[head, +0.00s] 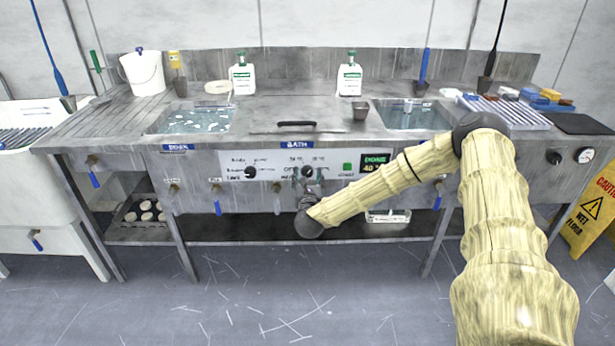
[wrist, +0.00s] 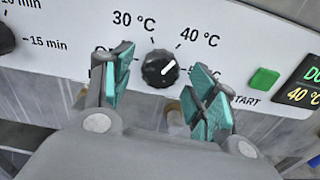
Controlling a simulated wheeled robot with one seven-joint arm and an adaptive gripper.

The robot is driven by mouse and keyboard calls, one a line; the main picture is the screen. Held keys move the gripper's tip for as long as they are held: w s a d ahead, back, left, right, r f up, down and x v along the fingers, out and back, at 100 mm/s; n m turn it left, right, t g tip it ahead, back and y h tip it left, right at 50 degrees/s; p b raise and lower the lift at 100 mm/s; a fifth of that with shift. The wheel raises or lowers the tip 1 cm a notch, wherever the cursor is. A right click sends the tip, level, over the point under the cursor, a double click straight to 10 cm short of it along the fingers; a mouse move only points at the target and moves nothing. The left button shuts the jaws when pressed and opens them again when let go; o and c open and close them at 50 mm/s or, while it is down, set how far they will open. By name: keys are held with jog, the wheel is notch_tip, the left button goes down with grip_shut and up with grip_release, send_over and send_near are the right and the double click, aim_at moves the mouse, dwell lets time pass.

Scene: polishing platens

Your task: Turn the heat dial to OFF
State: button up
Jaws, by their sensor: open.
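The heat dial (wrist: 160,68) is a black ribbed knob on the white control panel, and it also shows in the head view (head: 307,171). Its white mark points to the upper right, roughly toward the 40 °C label. A label at its left, starting with O, is mostly hidden by the left finger; one at its right is partly covered by the right finger. My gripper (wrist: 160,95) is open, its teal-padded fingers on either side of the dial in the picture. I cannot tell whether either finger touches it. My gripper (head: 311,188) is small and partly hidden by my wrist in the head view.
Another black knob (head: 250,172) with minute labels sits left of the dial. A green START button (wrist: 263,79) and a display (wrist: 305,92) reading 40 °C are to the right. Blue-handled taps (head: 217,207) hang below the panel. A bar handle (head: 296,125) lies above it.

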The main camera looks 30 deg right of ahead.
jog(key=shift+w+d, duration=0.15)
jog(key=shift+w, duration=0.05)
jog(key=c, duration=1)
jog(key=shift+c, duration=0.2)
